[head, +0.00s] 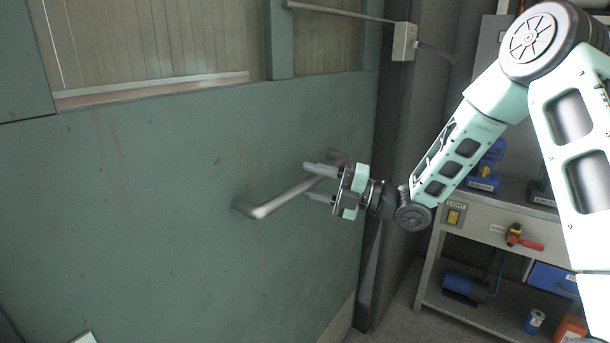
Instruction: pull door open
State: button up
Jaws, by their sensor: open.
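A green door (150,190) fills the left and middle of the head view. It carries a long grey lever-like handle (275,203) that slants up to the right. My gripper (312,183) is open at the right end of the handle. One finger lies above the bar and one below it in the picture. I cannot tell whether the fingers touch the bar. The right end of the handle is partly hidden behind my gripper.
A grey box with a rod (404,42) sits at the top of the dark door frame (385,150). A workbench (500,205) with blue tools, a yellow light switch (453,217) and a red-handled valve (515,238) stands to the right. Some floor (395,320) shows between them.

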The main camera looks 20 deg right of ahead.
jog(key=shift+x, duration=1)
grip_shut()
jog(key=shift+a, duration=0.1)
